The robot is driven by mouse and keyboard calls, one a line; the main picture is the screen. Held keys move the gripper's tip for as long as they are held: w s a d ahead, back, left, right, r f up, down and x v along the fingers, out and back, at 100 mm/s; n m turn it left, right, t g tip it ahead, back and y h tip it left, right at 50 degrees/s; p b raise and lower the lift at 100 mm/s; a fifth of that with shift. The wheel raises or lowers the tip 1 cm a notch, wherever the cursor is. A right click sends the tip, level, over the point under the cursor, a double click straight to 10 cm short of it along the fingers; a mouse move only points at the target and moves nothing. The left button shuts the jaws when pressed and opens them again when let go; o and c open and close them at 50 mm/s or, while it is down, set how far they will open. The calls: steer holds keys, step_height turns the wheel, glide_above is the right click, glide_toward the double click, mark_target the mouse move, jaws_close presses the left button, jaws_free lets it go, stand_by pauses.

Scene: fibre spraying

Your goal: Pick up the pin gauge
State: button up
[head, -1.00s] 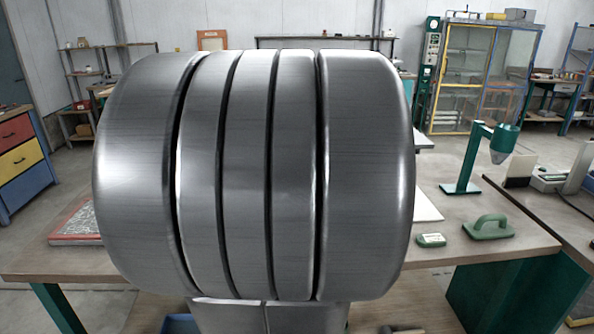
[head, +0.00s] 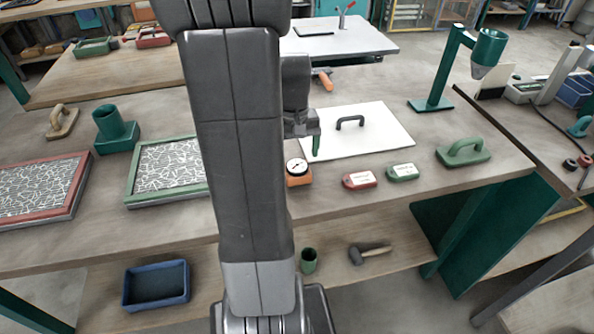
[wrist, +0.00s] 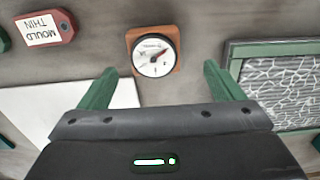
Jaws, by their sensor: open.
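The pin gauge (head: 298,171) has a round white dial in a black rim on an orange block. It rests on the bench, just right of my forearm in the head view. In the wrist view the gauge (wrist: 154,51) lies ahead of the fingertips, roughly centred between them. My gripper (wrist: 158,82) is open, with two green fingers spread apart and nothing between them. In the head view my gripper (head: 316,144) is above the bench, a little behind and right of the gauge; one green finger shows and my arm hides part of it.
A green-framed panel (head: 130,186) lies left of the gauge. A white board (head: 375,137) with a dark handle lies behind it. A red tag (head: 360,180) and a green tag (head: 403,172) lie to its right. The red tag also shows in the wrist view (wrist: 45,28).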

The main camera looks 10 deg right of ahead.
mark_target(297, 165)
steer(key=shift+s+d+f+p, duration=0.1)
steer(key=shift+d+f+p, duration=0.1)
steer(key=shift+f, duration=1.75)
steer(key=shift+d+f+p, duration=0.1)
steer(key=shift+d+f, duration=0.1)
steer(key=shift+f, duration=1.7)
steer(key=c, duration=1.2)
